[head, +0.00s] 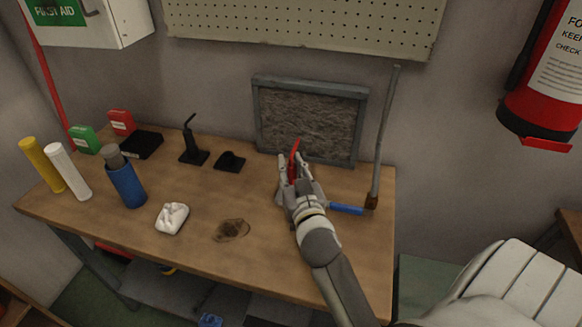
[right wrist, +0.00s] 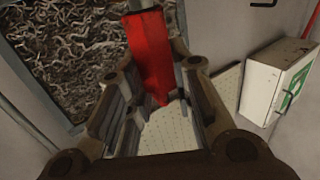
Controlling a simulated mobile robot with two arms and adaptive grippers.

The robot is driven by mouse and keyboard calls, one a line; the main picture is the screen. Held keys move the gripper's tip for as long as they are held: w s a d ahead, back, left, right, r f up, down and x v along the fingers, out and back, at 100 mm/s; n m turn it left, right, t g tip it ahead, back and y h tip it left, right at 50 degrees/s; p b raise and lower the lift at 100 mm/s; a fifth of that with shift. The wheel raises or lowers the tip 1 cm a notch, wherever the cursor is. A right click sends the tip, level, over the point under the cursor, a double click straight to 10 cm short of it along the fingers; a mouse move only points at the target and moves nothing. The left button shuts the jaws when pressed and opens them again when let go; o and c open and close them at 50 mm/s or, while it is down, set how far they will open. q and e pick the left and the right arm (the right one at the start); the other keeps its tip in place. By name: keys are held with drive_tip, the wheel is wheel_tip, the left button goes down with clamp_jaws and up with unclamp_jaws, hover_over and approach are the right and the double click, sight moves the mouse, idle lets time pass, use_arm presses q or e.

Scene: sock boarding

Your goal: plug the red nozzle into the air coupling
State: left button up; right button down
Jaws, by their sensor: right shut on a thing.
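The red nozzle (head: 295,147) is held between the fingers of my right gripper (head: 292,167), above the right part of the table, with its tip pointing up and away. In the right wrist view, the nozzle (right wrist: 152,50) sticks out past the fingers of my right gripper (right wrist: 153,80), which are closed about it. I cannot tell for sure whether this is the air coupling. My left gripper is not in view.
A grey-framed panel (head: 310,120) stands behind the gripper. The upright rod (head: 384,135) rises to the right. On the left of the table (head: 260,190) are a blue cylinder (head: 126,187), yellow and white tubes, black stands and a white crumpled item (head: 172,217). A dark stain (head: 231,230) marks the front.

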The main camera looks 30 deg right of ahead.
drive_tip(key=shift+f, duration=0.3)
drive_tip(key=c, duration=1.2)
unclamp_jaws()
wheel_tip(320, 180, up, 10)
